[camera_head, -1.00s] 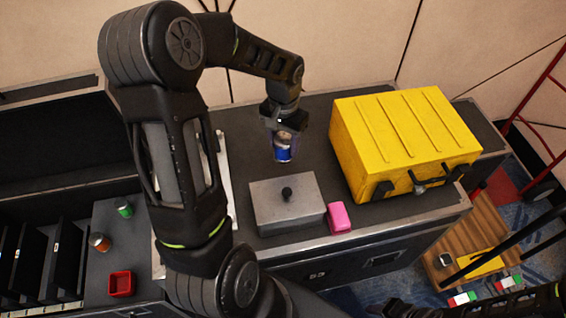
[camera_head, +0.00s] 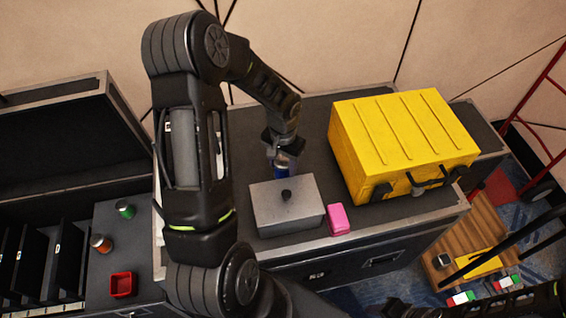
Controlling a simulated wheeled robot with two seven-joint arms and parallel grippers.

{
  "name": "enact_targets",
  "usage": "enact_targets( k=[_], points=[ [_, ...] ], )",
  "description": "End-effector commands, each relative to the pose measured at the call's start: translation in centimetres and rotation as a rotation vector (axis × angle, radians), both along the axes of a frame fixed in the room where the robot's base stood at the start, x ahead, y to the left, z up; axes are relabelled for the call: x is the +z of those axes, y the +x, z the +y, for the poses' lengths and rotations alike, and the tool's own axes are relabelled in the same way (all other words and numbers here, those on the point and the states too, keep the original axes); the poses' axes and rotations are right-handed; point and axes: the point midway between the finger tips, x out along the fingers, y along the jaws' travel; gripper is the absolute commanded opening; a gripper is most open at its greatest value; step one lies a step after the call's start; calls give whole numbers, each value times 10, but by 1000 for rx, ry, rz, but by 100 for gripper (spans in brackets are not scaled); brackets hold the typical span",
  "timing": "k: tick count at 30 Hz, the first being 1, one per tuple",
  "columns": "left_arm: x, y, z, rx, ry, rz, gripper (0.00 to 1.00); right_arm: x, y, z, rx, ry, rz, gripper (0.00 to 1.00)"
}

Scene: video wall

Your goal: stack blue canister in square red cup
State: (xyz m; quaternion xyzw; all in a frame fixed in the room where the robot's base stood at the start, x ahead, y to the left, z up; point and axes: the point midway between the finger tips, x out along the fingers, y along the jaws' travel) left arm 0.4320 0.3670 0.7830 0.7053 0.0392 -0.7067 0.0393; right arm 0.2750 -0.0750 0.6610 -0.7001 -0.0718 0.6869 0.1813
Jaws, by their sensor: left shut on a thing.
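The blue canister (camera_head: 283,168) shows just below my left gripper (camera_head: 282,153), behind the grey lidded box on the case top. My left gripper is shut on it from above. Only a small blue part shows; the fingers and the box hide much of it. I cannot tell whether it touches the case. The square red cup (camera_head: 123,284) stands open side up on the lower dark surface at the left, well apart from the canister.
The grey box (camera_head: 300,221) with a black knob and a pink block (camera_head: 339,220) lie in front of the canister. A yellow case (camera_head: 402,143) stands to the right. A green can (camera_head: 125,210) and an orange can (camera_head: 101,243) stand behind the red cup.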

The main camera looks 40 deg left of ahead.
Motion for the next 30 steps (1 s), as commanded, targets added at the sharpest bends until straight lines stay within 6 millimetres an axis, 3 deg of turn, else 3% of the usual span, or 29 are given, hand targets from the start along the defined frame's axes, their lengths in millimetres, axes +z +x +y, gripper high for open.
enact_targets(
  k=[9, 10, 17, 30],
  points=[
    [-4, 0, 0, 0, 1, -1, 2, -4, 0, 0, 0, 1, 0, 36],
    [-4, 0, 0, 0, 1, -1, 50, -4, 0, 0, 1, 1, -1, 36],
    [-2, 0, 0, 0, 0, -1, 69, -3, 0, 0, 1, 1, -1, 36],
    [5, 1, 0, 0, 1, -3, 71, -1, 0, 0, 0, 0, 0, 36]
  ],
)
